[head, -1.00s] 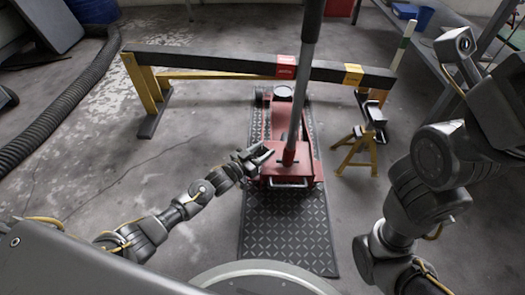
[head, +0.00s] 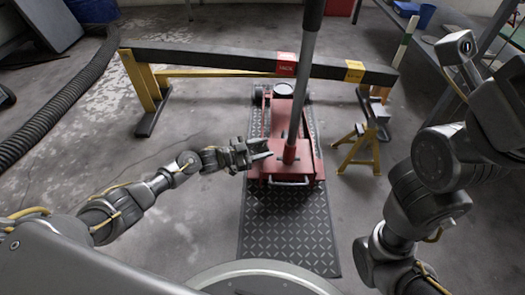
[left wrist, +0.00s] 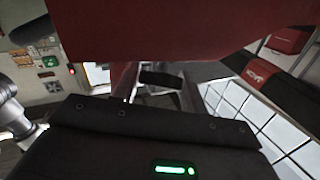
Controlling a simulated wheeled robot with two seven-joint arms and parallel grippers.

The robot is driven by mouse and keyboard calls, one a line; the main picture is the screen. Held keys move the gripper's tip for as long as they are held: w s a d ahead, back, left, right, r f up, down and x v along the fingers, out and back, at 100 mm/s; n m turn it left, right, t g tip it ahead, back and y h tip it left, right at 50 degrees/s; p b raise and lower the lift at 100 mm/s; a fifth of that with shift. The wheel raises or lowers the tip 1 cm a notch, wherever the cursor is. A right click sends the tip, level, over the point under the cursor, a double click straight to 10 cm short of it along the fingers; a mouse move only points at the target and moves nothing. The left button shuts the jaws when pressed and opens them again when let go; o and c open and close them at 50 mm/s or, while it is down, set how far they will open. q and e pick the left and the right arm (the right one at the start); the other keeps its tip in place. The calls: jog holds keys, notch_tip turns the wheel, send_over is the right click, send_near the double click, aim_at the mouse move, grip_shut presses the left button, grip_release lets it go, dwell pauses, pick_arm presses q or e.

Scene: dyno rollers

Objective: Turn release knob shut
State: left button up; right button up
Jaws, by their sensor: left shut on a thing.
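The red floor jack (head: 310,165) stands on a dark tread-plate mat, with its long grey handle (head: 306,70) rising from its near end. My left gripper (head: 265,150) is at the left side of the handle's base, just above the jack's near end. In the left wrist view the red jack body (left wrist: 180,30) fills the top. A small dark piece (left wrist: 160,78), seemingly the release knob, shows between my left fingers, which are shut on it. The knob cannot be made out in the head view.
A dark beam (head: 220,59) on yellow stands spans the area behind the jack. A yellow jack stand (head: 357,148) is to its right. A black corrugated hose (head: 60,105) lies at left. The tread-plate mat (head: 287,235) is bare in front of the jack.

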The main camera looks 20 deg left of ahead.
pick_arm(q)
jog(key=shift+m+g+h+b, duration=0.5)
jog(key=shift+m+g+b, duration=0.45)
jog(key=shift+m+g, duration=0.55)
jog(key=o, duration=1)
jog(key=shift+s+a+r, duration=0.1)
jog(key=shift+a, duration=0.2)
jog(key=p+v, duration=0.4)
jog(key=v, duration=0.6)
jog(key=shift+p, duration=0.3)
